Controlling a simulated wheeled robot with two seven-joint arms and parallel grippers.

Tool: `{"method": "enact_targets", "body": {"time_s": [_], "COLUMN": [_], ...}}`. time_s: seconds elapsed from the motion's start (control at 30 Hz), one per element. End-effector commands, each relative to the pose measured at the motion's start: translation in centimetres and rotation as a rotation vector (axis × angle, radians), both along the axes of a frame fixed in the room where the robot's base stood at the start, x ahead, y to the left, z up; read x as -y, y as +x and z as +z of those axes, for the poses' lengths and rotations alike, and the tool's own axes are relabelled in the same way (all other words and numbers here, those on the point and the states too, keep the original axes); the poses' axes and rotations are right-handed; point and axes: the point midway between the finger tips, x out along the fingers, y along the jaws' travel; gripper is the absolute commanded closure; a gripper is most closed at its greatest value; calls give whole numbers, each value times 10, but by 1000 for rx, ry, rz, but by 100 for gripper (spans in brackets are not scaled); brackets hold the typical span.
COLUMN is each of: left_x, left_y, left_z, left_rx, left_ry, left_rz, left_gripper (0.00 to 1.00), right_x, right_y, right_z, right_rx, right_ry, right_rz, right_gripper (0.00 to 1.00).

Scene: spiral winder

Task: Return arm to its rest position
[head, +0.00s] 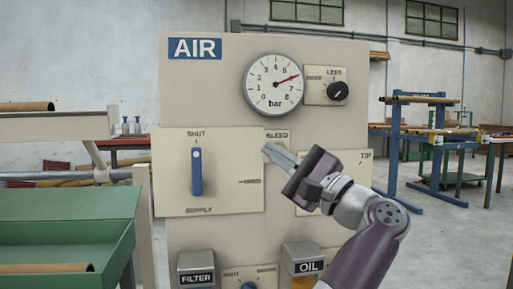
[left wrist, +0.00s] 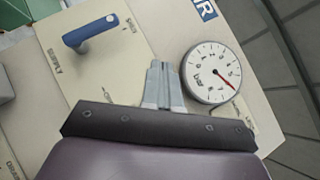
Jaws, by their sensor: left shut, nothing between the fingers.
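My left gripper (head: 268,149) is in front of the AIR panel (head: 220,95), near the BLEED label, with its dark wrist and purple arm coming up from the lower right. Its two grey fingers are together with nothing between them; they also show in the left wrist view (left wrist: 157,66). The fingers look apart from the blue lever (head: 197,171), which stands upright below the SHUT mark on its plate. The lever also shows in the left wrist view (left wrist: 90,34). The gripper and arm hide part of the BLEED and TIP plates. My right gripper is not in view.
A pressure gauge (head: 273,84) with its red needle near 6 and a black LESS knob (head: 337,91) sit above the gripper. FILTER (head: 197,268) and OIL (head: 302,256) units are below. A green tray (head: 66,235) stands at left. Blue racks (head: 437,135) stand behind, right.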

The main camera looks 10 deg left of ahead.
Motion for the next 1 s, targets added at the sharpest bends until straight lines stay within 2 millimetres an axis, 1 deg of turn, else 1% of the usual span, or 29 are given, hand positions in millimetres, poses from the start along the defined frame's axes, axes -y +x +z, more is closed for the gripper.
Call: {"method": "enact_targets", "body": {"time_s": [0.13, 0.47, 0.53, 0.57, 0.6, 0.67, 0.7, 0.77, 0.8, 0.83, 0.87, 0.9, 0.97, 1.0], "left_x": [7, 7, 13, 20, 41, 85, 117, 161, 185, 196, 204, 206, 194, 180], "left_y": [-3, -4, 1, 5, 19, 46, 63, 89, 105, 116, 124, 129, 126, 117], "left_z": [0, -1, 4, 10, 14, 5, -6, -29, -53, -77, -104, -143, -202, -237], "left_rx": [-1, -17, -93, -143, -242, -399, -497, -636, -718, -771, -809, -838, -834, -802], "left_ry": [0, 11, 89, 168, 347, 664, 899, 1296, 1580, 1799, 2018, 2298, 2674, 2889], "left_rz": [0, 9, 22, 27, 40, 73, 103, 171, 226, 269, 308, 348, 378, 376], "left_gripper": [100, 100, 100, 100, 100, 100, 100, 100, 100, 100, 100, 100, 100, 100], "right_x": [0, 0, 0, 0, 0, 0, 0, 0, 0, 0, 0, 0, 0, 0], "right_y": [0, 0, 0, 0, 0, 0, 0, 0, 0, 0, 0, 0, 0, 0], "right_z": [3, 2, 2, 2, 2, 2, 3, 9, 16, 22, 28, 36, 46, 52], "right_rx": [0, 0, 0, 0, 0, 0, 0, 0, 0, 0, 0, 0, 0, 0], "right_ry": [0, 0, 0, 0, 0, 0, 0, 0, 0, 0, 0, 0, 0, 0], "right_rz": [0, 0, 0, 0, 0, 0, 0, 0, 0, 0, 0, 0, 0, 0], "right_gripper": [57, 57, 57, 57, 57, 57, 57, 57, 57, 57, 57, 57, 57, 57]}}
